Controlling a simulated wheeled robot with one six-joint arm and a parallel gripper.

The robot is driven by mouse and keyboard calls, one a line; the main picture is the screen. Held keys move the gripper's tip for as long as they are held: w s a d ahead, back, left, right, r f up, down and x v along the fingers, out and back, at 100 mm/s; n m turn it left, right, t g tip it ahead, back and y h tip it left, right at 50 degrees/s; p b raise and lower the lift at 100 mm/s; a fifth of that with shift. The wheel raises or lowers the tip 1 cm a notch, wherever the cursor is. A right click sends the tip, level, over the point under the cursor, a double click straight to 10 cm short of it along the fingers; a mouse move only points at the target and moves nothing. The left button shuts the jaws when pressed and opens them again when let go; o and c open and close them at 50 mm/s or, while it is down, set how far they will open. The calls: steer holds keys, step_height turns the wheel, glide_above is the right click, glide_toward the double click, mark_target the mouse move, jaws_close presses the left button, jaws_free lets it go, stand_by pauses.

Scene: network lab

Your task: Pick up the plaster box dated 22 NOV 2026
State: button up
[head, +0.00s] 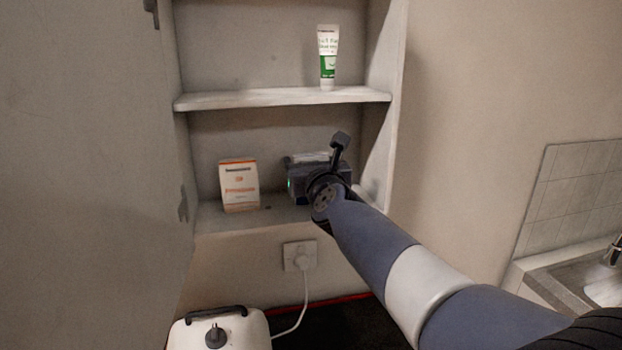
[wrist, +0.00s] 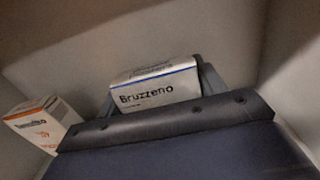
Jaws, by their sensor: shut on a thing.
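A white box with a blue stripe and the word "Bruzzeno" (wrist: 155,88) is between the fingers of my gripper (wrist: 158,80) in the wrist view. My gripper is shut on it. In the head view, my gripper (head: 318,165) reaches into the lower shelf space, and only a pale edge of the held box (head: 310,157) shows past it. A white and orange box (head: 239,185) stands upright on the lower shelf, left of my gripper and apart from it. It also shows at the left in the wrist view (wrist: 42,124). I cannot read a date on either box.
A white and green tube (head: 328,57) stands on the upper shelf (head: 280,98), above my gripper. The cabinet's right side wall (head: 385,130) is close to my gripper. A socket with a plug (head: 299,256) is below, and a sink (head: 590,285) is at the right.

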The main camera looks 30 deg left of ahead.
steer(key=shift+c, duration=1.2)
steer(key=shift+r, duration=0.1)
steer(key=shift+s+d+r, duration=0.1)
steer(key=shift+s+r, duration=0.05)
steer(key=shift+r, duration=0.25)
step_height(320, 180, up, 7)
steer(key=p, duration=0.6)
steer(key=shift+d, duration=0.1)
steer(key=shift+s+d+f+b, duration=0.5)
steer(key=shift+s+f+b, duration=0.1)
steer(key=shift+s+b, duration=0.1)
steer(key=v, duration=1.7)
steer(key=shift+s+d+r, duration=0.15)
steer(key=shift+s+d, duration=0.15)
